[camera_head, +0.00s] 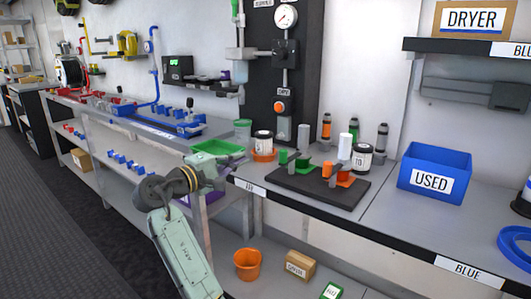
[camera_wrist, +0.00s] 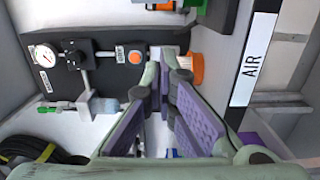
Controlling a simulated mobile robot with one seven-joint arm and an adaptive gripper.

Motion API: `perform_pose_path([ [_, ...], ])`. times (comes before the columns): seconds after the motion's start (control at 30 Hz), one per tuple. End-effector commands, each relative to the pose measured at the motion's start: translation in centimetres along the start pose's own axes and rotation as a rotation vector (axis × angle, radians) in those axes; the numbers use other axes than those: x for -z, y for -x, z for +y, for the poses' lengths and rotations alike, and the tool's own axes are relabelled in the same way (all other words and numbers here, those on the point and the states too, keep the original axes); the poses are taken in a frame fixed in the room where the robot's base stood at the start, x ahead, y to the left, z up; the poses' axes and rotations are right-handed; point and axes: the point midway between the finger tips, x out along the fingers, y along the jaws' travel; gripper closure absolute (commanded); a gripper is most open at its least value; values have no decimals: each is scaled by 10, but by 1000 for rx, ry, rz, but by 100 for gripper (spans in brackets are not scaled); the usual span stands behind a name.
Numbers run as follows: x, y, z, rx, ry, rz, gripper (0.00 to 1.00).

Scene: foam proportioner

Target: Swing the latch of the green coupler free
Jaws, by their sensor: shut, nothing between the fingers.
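The green coupler (camera_head: 302,162) sits on a dark plate (camera_head: 313,188) on the bench in the head view, with a green cylinder (camera_head: 283,157) just left of it. A small grey lever by the green parts looks like its latch; its exact position is too small to tell. My gripper (camera_head: 219,167) is left of the plate, at the bench's front edge, apart from the coupler. In the wrist view my gripper (camera_wrist: 160,92) shows its purple-padded fingers shut with nothing held. I cannot make out the green coupler for certain in the wrist view.
A green tray (camera_head: 218,148) lies close to my gripper. A blue USED bin (camera_head: 434,173) stands right. The black gauge panel (camera_wrist: 90,60) rises behind the bench.

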Motion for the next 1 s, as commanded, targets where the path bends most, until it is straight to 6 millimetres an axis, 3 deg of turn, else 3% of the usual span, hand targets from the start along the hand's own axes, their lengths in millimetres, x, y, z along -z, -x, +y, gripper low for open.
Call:
perform_pose_path([
  [0.27,0,-16,1,0,-1,1,100],
  [0.73,0,-103,2,0,-1,2,100],
  [1.0,-30,-89,0,0,-4,5,100],
])
